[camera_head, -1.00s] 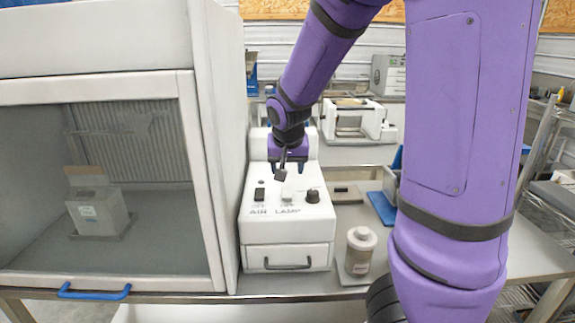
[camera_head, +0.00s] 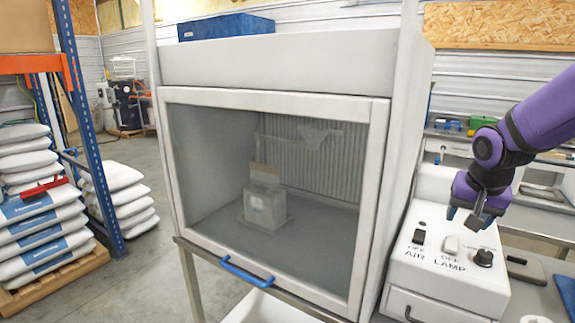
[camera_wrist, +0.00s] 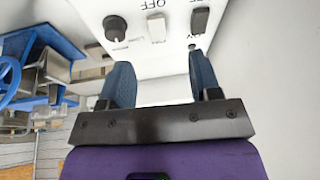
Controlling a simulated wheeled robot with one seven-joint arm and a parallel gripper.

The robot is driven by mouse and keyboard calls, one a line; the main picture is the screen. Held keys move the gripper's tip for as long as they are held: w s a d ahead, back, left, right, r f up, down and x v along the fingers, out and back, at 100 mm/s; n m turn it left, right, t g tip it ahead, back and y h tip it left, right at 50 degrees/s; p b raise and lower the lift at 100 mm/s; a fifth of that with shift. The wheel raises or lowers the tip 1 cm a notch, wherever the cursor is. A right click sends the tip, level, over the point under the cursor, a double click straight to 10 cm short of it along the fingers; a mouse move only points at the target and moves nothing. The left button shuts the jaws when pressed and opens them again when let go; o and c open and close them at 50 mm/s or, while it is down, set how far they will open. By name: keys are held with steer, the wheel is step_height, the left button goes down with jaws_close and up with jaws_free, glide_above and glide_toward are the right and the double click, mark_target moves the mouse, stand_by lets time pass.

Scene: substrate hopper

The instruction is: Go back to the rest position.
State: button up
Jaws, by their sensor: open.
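My gripper (camera_head: 470,220) is above the white control box (camera_head: 440,289) at the right of the head view. Its fingers point down, apart and empty. The box top has a dark AIR switch (camera_head: 419,237), a pale LAMP switch (camera_head: 450,245) and a black knob (camera_head: 484,257). In the wrist view, the open blue fingers (camera_wrist: 163,82) show with the knob (camera_wrist: 115,28) and switches beyond them. I cannot tell from the views whether a finger touches the box.
A fume hood with a closed glass sash (camera_head: 375,190) and blue handle (camera_head: 246,272) stands left of the box. A small container (camera_head: 265,206) sits inside it. Stacked white sacks (camera_head: 35,200) stand at far left, beside a blue rack post (camera_head: 88,120). Floor between is clear.

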steer(key=s+a+r+n, duration=0.3)
steer(key=s+a+r, duration=0.1)
steer(key=s, duration=0.6)
steer(key=s+a+r+n+t+y, duration=0.1)
steer(key=s+a+r+n, duration=0.2)
steer(key=s, duration=0.6)
step_height(320, 180, up, 4)
steer(key=shift+s+a+f, duration=0.1)
steer(key=shift+s+a, duration=0.25)
steer(key=shift+a, duration=0.65)
